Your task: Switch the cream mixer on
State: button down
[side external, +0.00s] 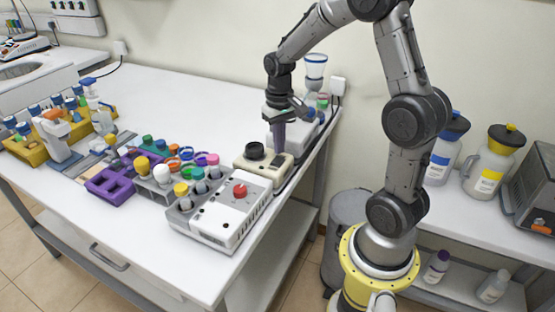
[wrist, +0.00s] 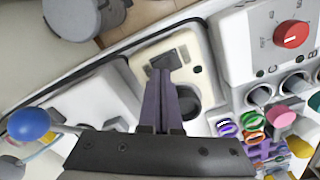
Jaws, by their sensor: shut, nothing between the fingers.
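The cream mixer (side external: 247,163) is a small cream-coloured box on the bench near its right edge, with a round black cup on top and a dark switch at one end. In the wrist view the mixer (wrist: 200,58) lies under my fingers, with its dark switch (wrist: 167,60) just beyond the fingertips and its black cup (wrist: 188,100) partly hidden beside them. My gripper (wrist: 160,76) is shut and empty, its purple fingers together and pointing at the switch. In the side view my gripper (side external: 279,150) is over the switch end of the mixer. I cannot tell whether the fingertips touch the switch.
A white device with a red knob (side external: 240,190) and several capped tubes stands close in front of the mixer. Another white device (side external: 305,130) stands behind it. A purple rack (side external: 110,185) is to the left.

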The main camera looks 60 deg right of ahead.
aim_at(278, 158)
jog(key=shift+f, duration=1)
dwell(0.7)
jog(key=shift+r, duration=3.6)
jog(key=shift+w+a, duration=0.1)
jog(key=shift+a, duration=0.1)
jog(key=a+r+n+t, duration=0.2)
jog(key=a+r, duration=0.4)
jog(key=r, duration=0.1)
jog(key=s+a+n+t, duration=0.1)
jog(key=s+a+n, duration=0.1)
jog(key=s+a, duration=0.2)
jog(key=s+a+n+t, duration=0.2)
jog(key=s+a, duration=0.3)
jog(key=s, duration=0.6)
jog(key=shift+s+r+t, duration=0.2)
jog(key=shift+s+t, duration=0.1)
